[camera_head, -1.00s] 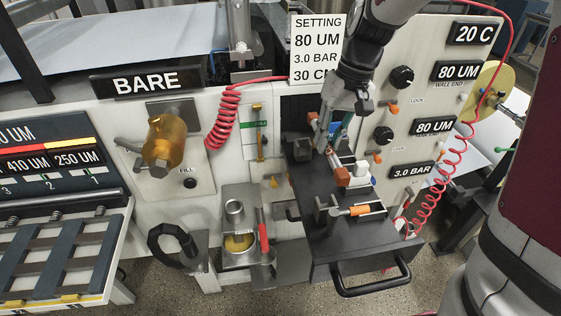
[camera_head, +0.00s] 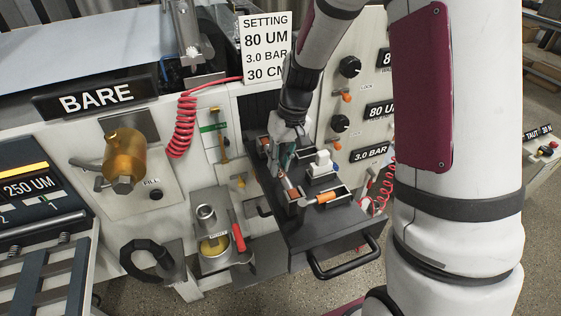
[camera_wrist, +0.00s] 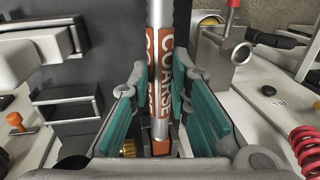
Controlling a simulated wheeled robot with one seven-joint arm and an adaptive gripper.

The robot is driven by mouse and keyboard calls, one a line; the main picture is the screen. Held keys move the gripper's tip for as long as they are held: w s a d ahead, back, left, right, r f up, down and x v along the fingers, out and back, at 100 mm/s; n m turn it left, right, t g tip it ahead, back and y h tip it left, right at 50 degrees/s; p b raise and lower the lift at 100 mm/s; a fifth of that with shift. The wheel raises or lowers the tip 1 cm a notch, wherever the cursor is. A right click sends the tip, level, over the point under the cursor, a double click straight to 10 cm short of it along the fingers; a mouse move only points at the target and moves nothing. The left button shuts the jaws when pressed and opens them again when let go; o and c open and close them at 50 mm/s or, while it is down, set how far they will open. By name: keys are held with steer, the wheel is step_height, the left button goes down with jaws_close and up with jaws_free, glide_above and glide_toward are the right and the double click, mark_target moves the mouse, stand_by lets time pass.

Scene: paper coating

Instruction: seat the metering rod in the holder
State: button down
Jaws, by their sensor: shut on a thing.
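The metering rod (camera_wrist: 159,14) is a silver rod with an orange band reading COARSE. In the wrist view it runs down the middle, between the green pads of my gripper (camera_wrist: 160,78), which is shut on it. In the head view, my gripper (camera_head: 284,162) is low over the black drawer top, with the rod (camera_head: 290,187) tilted beneath it. Small black brackets with an orange-handled piece (camera_head: 326,197) are at the drawer's front; which part is the holder is hard to tell. The rod's lower end is partly hidden, so whether it touches a seat cannot be seen.
The black drawer (camera_head: 318,232) has a front handle (camera_head: 345,262). A white block (camera_head: 321,165) stands right of the rod. A cup stand with a red handle (camera_head: 238,237) is to the left. The knob panel (camera_head: 349,66) rises behind on the right.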

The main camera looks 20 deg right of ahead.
steer(key=shift+f, duration=0.1)
steer(key=c, duration=1.5)
jaws_free()
step_height(320, 180, up, 11)
steer(key=d+b, duration=0.2)
steer(key=s+r+t, duration=0.2)
steer(key=s+r, duration=0.1)
steer(key=s, duration=0.3)
steer(key=s+a+r+t+h, duration=0.1)
steer(key=s+r, duration=0.2)
steer(key=s, duration=0.4)
steer(key=s+a+r+t+h, duration=0.1)
steer(key=s+r+t, duration=0.1)
steer(key=s+r, duration=0.2)
steer(key=shift+s+a+t, duration=0.2)
steer(key=shift+s+t, duration=0.1)
steer(key=shift+s, duration=0.85)
